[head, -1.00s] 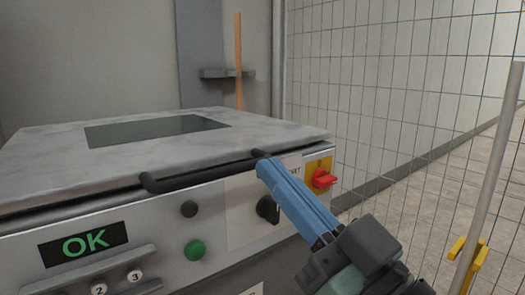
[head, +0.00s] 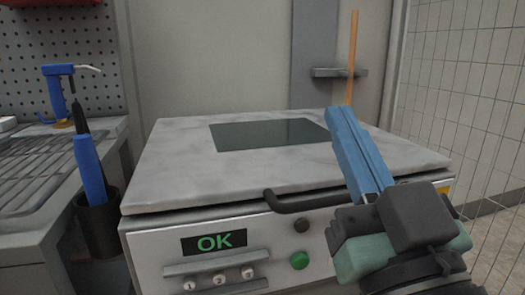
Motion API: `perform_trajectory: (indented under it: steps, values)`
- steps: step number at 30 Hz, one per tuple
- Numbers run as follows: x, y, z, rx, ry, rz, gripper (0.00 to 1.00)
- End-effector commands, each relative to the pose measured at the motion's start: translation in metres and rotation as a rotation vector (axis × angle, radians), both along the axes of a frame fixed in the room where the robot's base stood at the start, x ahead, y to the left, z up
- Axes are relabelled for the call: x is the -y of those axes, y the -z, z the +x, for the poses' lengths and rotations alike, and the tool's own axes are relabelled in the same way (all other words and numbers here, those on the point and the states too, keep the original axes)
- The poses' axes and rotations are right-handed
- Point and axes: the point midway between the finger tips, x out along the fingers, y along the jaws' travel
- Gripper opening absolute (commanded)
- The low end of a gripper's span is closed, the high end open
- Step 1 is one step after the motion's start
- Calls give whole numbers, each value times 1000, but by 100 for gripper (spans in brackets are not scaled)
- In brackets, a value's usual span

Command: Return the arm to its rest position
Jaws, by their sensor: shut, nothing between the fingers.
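My gripper (head: 338,112) is at the right of the head view, with long blue fingers pointing up and slightly left. The fingers lie together with nothing between them. It stands in front of the roller coater (head: 165,245), and in the picture it overlaps the right part of the lid (head: 185,171). The gripper hides the right end of the black lid handle (head: 290,204) and much of the right side of the front panel. The lid is down, and the display (head: 207,243) reads OK.
A green button (head: 299,260), a dark knob (head: 302,226) and numbered knobs (head: 219,275) are on the panel. At left, a black cup (head: 99,228) holds a blue-handled tool beside a sink-like grated bench (head: 40,170). A mesh fence (head: 460,110) closes the right side.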

Motion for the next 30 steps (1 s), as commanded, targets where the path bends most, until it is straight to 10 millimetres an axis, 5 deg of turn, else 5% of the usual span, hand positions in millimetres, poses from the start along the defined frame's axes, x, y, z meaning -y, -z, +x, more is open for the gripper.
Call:
perform_trajectory:
  steps: [1,3,12,30]
  values:
    - [-17,-34,0,37,7,-1,0]
    - [-33,-62,-4,86,30,6,0]
    - [-84,-172,-47,314,102,66,0]
    - [-79,-344,-43,298,110,60,0]
